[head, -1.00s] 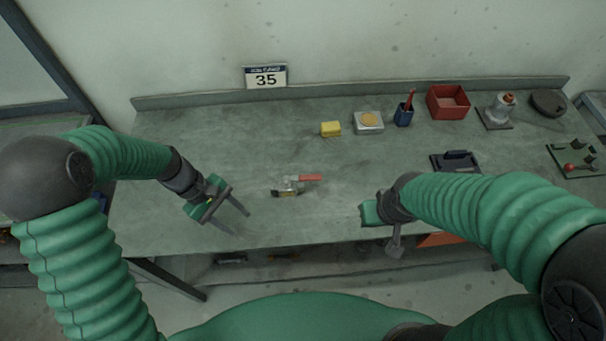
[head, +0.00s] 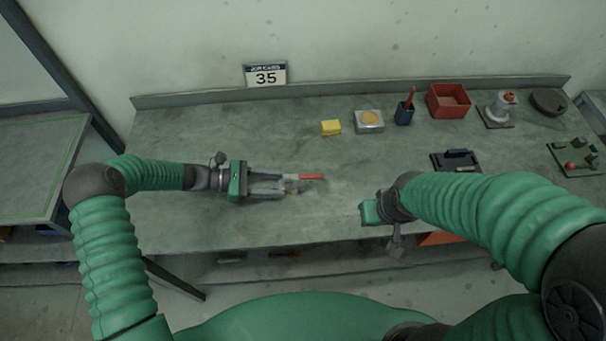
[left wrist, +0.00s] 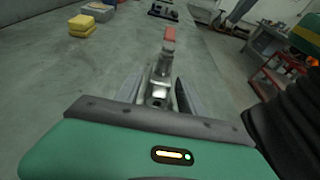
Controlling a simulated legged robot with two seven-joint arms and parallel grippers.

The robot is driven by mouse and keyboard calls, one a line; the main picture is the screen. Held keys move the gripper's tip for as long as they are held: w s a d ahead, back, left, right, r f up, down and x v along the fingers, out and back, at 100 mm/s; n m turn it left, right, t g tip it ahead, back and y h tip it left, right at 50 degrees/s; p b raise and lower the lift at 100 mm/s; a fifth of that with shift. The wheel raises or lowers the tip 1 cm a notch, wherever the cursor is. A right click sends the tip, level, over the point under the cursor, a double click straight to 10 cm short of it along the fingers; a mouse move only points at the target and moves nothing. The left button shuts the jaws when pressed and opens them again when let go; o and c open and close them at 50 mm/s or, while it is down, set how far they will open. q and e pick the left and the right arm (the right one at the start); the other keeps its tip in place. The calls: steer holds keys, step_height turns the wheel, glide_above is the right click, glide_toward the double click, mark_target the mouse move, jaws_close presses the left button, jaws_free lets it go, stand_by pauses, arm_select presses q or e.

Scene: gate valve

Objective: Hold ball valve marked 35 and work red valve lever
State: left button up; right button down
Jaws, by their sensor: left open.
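The ball valve (head: 291,184) lies on the bench, a small metal body with a red lever (head: 311,176) pointing right. My left gripper (head: 283,186) is open, with its fingers on either side of the valve body and partly hiding it. In the left wrist view the valve body (left wrist: 158,92) sits between the two fingers, and its red lever (left wrist: 169,38) points away from the gripper. Whether the fingers touch the valve I cannot tell. My right gripper (head: 384,226) is near the bench's front edge, right of the valve; its fingers are mostly hidden.
The job card marked 35 (head: 265,75) stands at the back wall. A dark tray (head: 455,162) is at the right. The bench around the valve is clear.

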arm_select(q)
steer(key=shift+x, duration=1.3)
arm_select(e)
steer(key=shift+a+f, duration=0.1)
steer(key=shift+f, duration=0.1)
arm_select(q)
jaws_close()
arm_select(e)
steer(key=w+a+r+g, duration=0.1)
steer(key=w+a+r, duration=0.2)
steer(key=w+a, duration=0.5)
steer(key=w+a+r+g, duration=0.25)
steer(key=w+a, duration=0.25)
steer(key=w, duration=0.7)
step_height(320, 180, down, 6)
steer(key=shift+f+t, duration=0.15)
steer(key=shift+t, duration=0.3)
steer(key=shift+d, duration=0.1)
stand_by(0.6)
